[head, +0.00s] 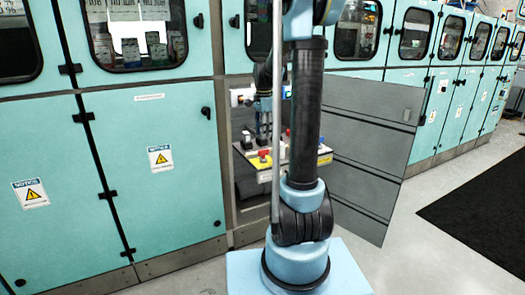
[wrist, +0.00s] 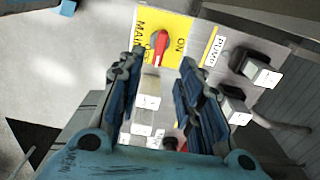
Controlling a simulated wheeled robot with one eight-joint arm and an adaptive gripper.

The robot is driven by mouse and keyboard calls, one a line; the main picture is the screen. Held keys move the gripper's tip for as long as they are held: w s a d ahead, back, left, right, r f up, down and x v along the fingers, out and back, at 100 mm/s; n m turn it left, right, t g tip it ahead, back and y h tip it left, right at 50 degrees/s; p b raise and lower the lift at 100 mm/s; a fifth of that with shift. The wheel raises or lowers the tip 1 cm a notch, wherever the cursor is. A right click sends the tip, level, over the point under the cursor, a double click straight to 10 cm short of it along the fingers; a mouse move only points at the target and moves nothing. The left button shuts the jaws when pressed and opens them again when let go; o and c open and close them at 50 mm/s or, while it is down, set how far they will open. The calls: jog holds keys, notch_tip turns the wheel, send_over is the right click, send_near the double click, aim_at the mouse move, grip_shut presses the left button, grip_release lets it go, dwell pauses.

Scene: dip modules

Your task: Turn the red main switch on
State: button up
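The red main switch (wrist: 160,46) is a red handle on a yellow plate (wrist: 178,22) marked MAIN and ON in the wrist view. Its handle runs roughly up and down in that picture, and another label beside it is partly covered. In the head view the yellow plate (head: 262,163) sits on the control panel's front left part. My gripper (wrist: 163,60) is open, its two fingers apart with the switch showing beyond and between their tips. I see nothing held. In the head view my gripper (head: 264,138) is above the panel, partly hidden by my arm; contact cannot be told.
A PUMP label (wrist: 215,45) and two black-based switches (wrist: 256,69) with pale levers are right of the main switch. More pale levers (wrist: 148,100) lie between my fingers. A grey open door (head: 370,150) stands right of the panel; teal cabinets (head: 150,180) line the left.

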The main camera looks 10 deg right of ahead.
aim_at(263, 150)
notch_tip(263, 150, down, 9)
dwell(0.4)
grip_shut()
jog(key=shift+a, duration=0.2)
jog(key=shift+d, duration=0.15)
